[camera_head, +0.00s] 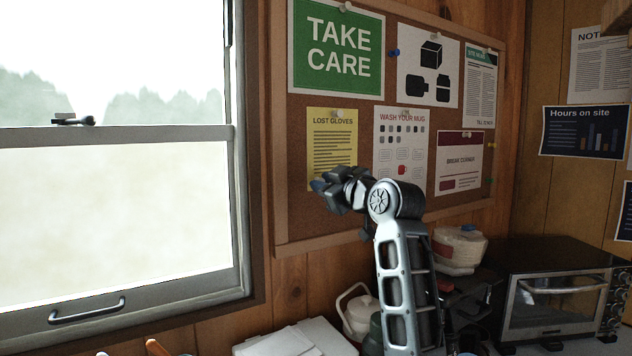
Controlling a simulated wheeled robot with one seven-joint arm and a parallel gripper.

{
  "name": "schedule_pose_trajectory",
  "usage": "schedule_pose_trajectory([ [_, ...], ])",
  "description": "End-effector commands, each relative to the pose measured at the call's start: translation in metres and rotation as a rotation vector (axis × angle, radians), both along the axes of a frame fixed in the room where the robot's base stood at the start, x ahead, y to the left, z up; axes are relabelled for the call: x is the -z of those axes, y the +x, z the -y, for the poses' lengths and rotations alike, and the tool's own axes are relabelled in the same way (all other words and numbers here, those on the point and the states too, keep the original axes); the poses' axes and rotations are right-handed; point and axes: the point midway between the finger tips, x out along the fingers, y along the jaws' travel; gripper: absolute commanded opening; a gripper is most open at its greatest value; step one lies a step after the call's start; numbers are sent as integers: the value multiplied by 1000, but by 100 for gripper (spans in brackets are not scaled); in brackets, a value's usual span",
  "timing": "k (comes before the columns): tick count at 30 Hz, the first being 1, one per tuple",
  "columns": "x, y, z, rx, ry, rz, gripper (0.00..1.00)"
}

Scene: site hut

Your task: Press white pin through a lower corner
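The cork board (283,200) hangs on the wood wall right of the window. My gripper (323,187) is at the lower left part of the yellow "Lost gloves" notice (332,142) and hides its lower edge. A small blue patch shows at the fingertips; I cannot tell what it is. I cannot see whether the fingers are open or shut, or whether they hold a pin. A pale pin (345,6) is at the top of the green "Take care" poster (338,47). The "Wash your mug" sheet (399,140) hangs to the right of the yellow notice, its lower edge partly behind my arm.
A blue pin (394,53) and a yellow pin (489,180) sit in the board. A maroon-headed sheet (459,162) and a black-icon sheet (428,70) also hang there. The window (120,230) is left.

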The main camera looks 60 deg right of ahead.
Motion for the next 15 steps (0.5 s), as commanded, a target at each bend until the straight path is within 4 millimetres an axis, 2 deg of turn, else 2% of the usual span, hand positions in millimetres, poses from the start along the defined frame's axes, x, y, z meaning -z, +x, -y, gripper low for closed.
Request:
schedule_pose_trajectory([
  [1,0,0,0,0,0,0,30],
  [6,0,0,0,0,0,0,44],
  [15,1,-4,-2,1,0,0,44],
])
